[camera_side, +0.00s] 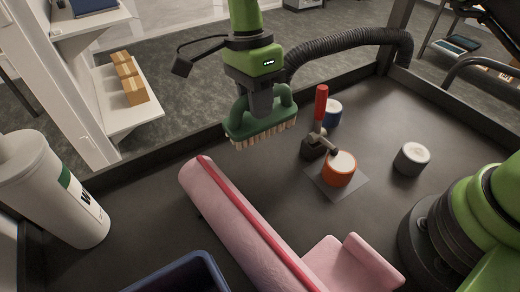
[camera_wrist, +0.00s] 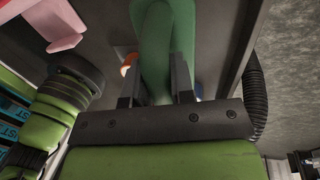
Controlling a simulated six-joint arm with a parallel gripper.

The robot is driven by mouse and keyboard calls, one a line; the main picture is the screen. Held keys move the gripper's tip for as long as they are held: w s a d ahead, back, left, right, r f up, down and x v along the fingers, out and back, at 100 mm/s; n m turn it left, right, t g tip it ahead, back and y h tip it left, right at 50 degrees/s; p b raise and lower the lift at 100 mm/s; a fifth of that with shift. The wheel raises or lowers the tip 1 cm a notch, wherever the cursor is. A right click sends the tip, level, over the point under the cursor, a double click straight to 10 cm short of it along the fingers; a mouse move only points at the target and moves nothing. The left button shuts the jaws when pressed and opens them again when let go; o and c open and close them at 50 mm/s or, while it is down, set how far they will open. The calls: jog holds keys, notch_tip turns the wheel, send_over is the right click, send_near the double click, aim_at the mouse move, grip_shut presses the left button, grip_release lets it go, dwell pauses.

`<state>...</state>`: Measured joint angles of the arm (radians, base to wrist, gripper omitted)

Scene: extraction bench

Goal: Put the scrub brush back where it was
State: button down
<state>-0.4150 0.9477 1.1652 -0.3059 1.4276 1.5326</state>
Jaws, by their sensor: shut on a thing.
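The scrub brush (camera_side: 262,124) is green with pale bristles pointing down. It hangs in the air over the back part of the dark bench, behind the pink roll. My gripper (camera_side: 262,103) is shut on the brush's arched handle. In the wrist view, the green handle (camera_wrist: 165,50) stands between the two dark fingers of my gripper (camera_wrist: 157,85). The bristles are hidden in the wrist view. I cannot tell from these views which spot on the bench the brush came from.
A white canister (camera_side: 50,190) stands left; a blue bin (camera_side: 180,275) is at front.

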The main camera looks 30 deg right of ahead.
notch_tip(320, 180, down, 8)
jog(key=shift+f, duration=0.25)
jog(key=c, duration=1)
grip_release()
jog(key=shift+f, duration=0.15)
jog(key=r, duration=0.4)
jog(key=w+r, duration=0.1)
jog(key=r, duration=0.3)
jog(key=w+r, duration=0.1)
jog(key=r, duration=0.3)
jog(key=shift+w+d, duration=0.1)
jog(key=shift+w, duration=0.05)
jog(key=shift+r, duration=0.1)
